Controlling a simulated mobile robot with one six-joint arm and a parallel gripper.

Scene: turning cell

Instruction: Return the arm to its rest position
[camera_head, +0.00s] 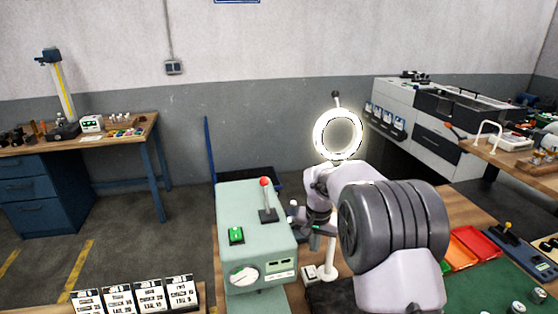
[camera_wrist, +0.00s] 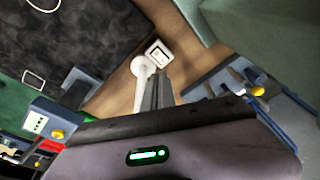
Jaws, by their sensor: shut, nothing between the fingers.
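My arm rises at the right of centre in the head view, with its large dark ringed joint nearest the camera. It bends over the bench, and my gripper (camera_head: 310,228) hangs low beside the green machine, partly hidden by the arm. In the wrist view my gripper (camera_wrist: 158,90) shows its two narrow fingers together, with nothing between them.
The pale green machine (camera_head: 255,235) with a red-knobbed lever stands just left of my gripper. A lit ring lamp (camera_head: 318,135) is above and behind my arm. Red and orange trays (camera_head: 475,243) and a green mat (camera_head: 490,290) lie right. Label cards (camera_head: 150,297) stand front left.

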